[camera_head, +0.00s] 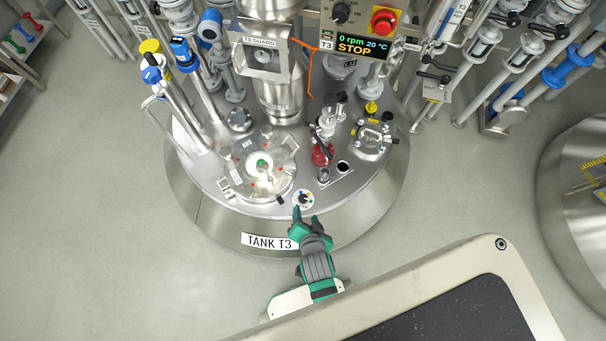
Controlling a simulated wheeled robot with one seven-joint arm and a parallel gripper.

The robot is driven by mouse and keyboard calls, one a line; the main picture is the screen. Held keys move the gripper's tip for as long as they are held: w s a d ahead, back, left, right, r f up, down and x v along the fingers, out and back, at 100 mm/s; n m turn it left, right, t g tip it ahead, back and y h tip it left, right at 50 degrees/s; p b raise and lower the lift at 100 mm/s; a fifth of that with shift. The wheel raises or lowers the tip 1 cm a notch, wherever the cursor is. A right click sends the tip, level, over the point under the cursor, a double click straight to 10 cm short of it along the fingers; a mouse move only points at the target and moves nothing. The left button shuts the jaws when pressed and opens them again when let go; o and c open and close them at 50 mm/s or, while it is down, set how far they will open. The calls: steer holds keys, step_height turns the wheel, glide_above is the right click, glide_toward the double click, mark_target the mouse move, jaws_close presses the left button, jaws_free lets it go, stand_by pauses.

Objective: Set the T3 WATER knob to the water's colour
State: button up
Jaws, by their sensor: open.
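A small round white dial with a dark knob and coloured marks (304,198) sits on the front rim of the steel tank lid, above the TANK T3 label (268,242). Its lettering and pointer direction are too small to read. My gripper (304,212) is open, its green fingers just in front of the dial at the lid's edge. I cannot tell whether they touch the knob. A round hatch (246,182) with a small green spot at its centre lies to the left of the dial. I cannot tell whether that green is water.
A control box (352,45) with a red button reads 0 rpm, 20 °C, STOP. A red-bodied fitting (322,153) stands behind the dial. Pipes and valves crowd the back. Another steel tank (570,220) is at right. Floor on the left is clear.

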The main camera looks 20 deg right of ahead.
steer(key=w+d+f+m+g, duration=0.4)
steer(key=w+f+m, duration=0.1)
steer(key=w+m, duration=0.15)
steer(key=m+g+y, duration=0.2)
steer(key=m+g, duration=0.2)
steer(key=m, duration=0.4)
glide_above(303, 198)
step_height(303, 198, down, 10)
steer(key=shift+r, duration=0.15)
steer(key=c, duration=1)
